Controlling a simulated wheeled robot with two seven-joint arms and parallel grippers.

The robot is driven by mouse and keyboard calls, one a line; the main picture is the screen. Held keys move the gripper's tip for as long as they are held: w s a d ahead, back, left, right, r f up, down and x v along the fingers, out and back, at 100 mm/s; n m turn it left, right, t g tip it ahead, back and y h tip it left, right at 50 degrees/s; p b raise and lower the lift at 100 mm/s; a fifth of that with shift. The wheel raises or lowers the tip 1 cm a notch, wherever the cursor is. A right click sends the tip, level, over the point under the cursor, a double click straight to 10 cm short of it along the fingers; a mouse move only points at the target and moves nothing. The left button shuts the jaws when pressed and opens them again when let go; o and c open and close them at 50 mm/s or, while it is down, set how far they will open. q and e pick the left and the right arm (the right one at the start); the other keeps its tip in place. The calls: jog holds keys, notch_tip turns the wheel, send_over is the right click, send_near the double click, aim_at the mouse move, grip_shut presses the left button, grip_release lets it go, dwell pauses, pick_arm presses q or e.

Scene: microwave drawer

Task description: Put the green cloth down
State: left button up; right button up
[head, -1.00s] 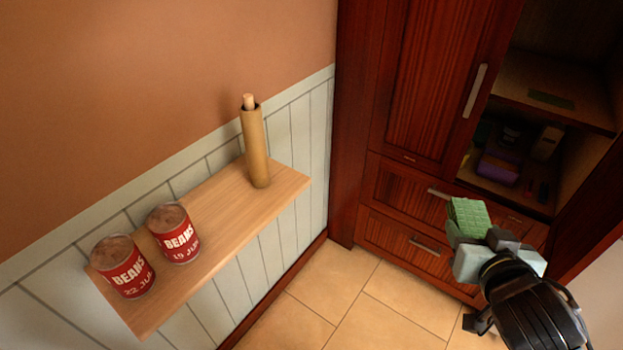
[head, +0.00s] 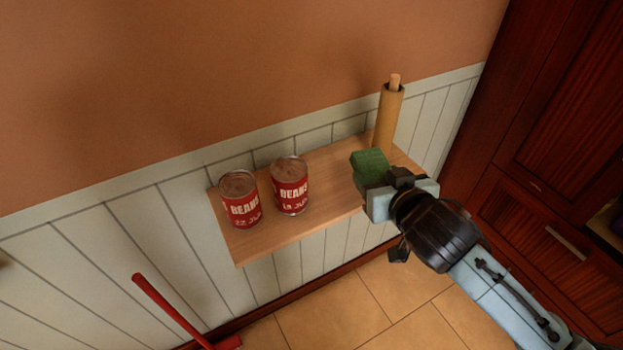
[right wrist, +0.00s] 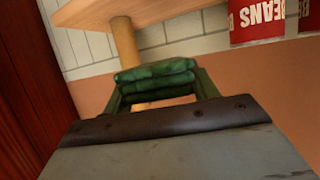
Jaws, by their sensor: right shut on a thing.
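The green cloth (head: 369,166) is a small folded block held at the tip of my right gripper (head: 374,187). In the right wrist view the folded cloth (right wrist: 155,78) sits between the two fingers of my right gripper (right wrist: 155,90), which is shut on it. In the head view the cloth appears in front of or over the wooden shelf (head: 322,208), left of the paper-wrapped roll. I cannot tell whether it touches the shelf. My left gripper is not in view.
Two red bean cans (head: 240,200) (head: 290,186) stand on the shelf's left part. A tan upright roll (head: 388,115) stands at its right end. A red-handled tool (head: 172,308) leans low at left. A dark wooden cabinet (head: 560,150) stands at right. The shelf between the right can and the cloth is bare.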

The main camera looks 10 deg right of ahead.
jog(key=w+a+n+y+p, duration=0.1)
jog(key=w, duration=0.2)
jog(key=w+a+n+y+p, duration=0.1)
jog(key=w+p, duration=0.1)
jog(key=w+a+n+y+p, duration=0.1)
jog(key=w+a, duration=0.1)
jog(key=w, duration=0.1)
jog(key=shift+w+g, duration=0.3)
jog(key=shift+g, duration=0.1)
send_over(343, 190)
jog(key=shift+y, duration=0.3)
notch_tip(343, 190, down, 6)
jog(key=shift+r, duration=0.2)
jog(key=shift+f+b, duration=0.5)
jog(key=shift+f, duration=1.8)
jog(key=shift+f, duration=0.1)
jog(key=o, duration=0.9)
jog(key=shift+c, duration=0.2)
jog(key=v, duration=1.2)
jog(key=shift+p, duration=0.45)
